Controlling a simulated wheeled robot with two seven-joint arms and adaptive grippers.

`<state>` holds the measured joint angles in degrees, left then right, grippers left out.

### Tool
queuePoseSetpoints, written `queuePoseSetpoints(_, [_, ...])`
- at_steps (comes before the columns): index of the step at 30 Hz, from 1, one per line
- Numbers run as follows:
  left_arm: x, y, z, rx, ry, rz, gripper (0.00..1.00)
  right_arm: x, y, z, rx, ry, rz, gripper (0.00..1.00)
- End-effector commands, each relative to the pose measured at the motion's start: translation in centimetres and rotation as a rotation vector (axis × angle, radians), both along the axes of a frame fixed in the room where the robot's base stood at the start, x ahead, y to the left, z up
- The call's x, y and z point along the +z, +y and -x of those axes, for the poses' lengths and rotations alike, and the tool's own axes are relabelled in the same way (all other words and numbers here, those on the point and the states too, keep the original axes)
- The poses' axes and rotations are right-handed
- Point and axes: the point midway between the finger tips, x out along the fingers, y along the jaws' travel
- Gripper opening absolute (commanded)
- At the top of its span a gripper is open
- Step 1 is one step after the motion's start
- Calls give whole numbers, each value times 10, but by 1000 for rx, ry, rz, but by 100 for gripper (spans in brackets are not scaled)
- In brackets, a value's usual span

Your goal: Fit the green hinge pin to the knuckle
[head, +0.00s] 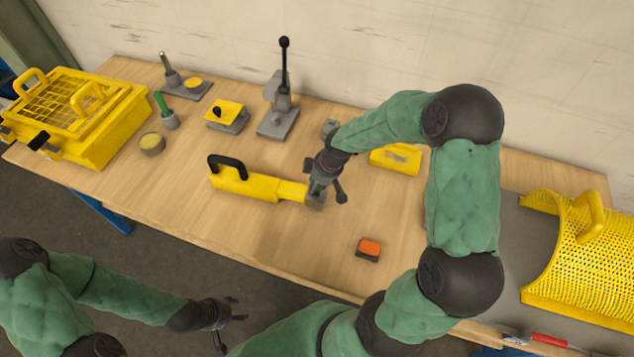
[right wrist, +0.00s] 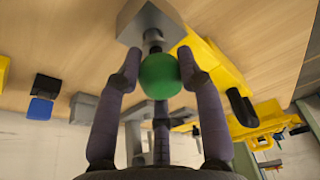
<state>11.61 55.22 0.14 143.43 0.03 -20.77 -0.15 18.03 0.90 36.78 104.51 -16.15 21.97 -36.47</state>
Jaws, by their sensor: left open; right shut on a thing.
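The green hinge pin's round head (right wrist: 159,76) sits between the fingers of my right gripper (right wrist: 160,68), which is shut on it. In the head view my right gripper (head: 324,186) is over the end of the yellow part, and a bit of the green head (head: 316,187) shows. The grey knuckle block (right wrist: 147,22) is at the right end of the yellow handled part (head: 250,186); it also shows in the head view (head: 315,200). A short dark shaft runs from the green head to the block; its depth cannot be told. My left gripper (head: 228,325) is open and empty, off the table's front edge.
A yellow basket-like guard (head: 105,130) stands at the left. A lever press (head: 280,105), a green-handled piece in a grey holder (head: 163,105) and a yellow block (head: 396,160) stand behind. An orange-topped block (head: 368,249) lies in front. A yellow mesh guard (head: 575,250) is at right.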

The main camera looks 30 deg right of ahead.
Motion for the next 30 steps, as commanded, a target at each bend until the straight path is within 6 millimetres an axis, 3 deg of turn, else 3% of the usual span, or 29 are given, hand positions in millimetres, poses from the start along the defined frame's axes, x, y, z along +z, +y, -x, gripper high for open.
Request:
queuePoseSetpoints(21, [-12,0,0,0,0,0,51,-16,0,0,0,-1,-1,0])
queuePoseSetpoints(22, [-11,0,0,0,0,0,51,-15,0,0,0,-1,0,43])
queuePoseSetpoints(24, [-11,0,0,0,0,0,51,-15,0,0,0,-1,0,63])
queuePoseSetpoints(30, [-11,0,0,0,0,0,51,-15,0,0,0,0,0,65])
